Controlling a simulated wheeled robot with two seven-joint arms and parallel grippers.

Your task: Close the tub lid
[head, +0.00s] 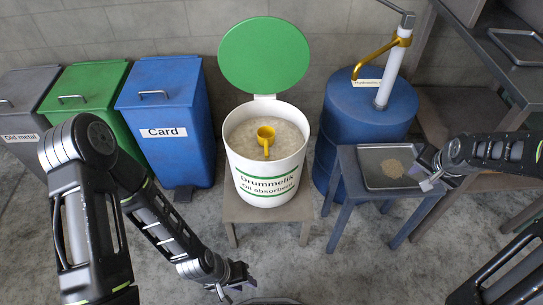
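The white tub (267,172) labelled as oil absorbent stands on a small wooden stool, filled with pale granules. Its round green lid (264,54) is open and stands upright behind the tub on a white hinge. A yellow scoop (265,138) rests in the granules. My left gripper (230,290) is low in front of the stool, apart from the tub; its fingers are small and dark, and I cannot tell how far apart they are. My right gripper (427,172) is over the right edge of the metal tray, away from the lid; its fingers look spread.
A blue drum (350,125) with a yellow-handled pump (385,60) stands right of the tub. A blue stool (350,195) holds a metal tray (372,160) with granules. Blue (165,110), green (84,95) and grey (22,110) bins stand left. A shelf rises at the far right.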

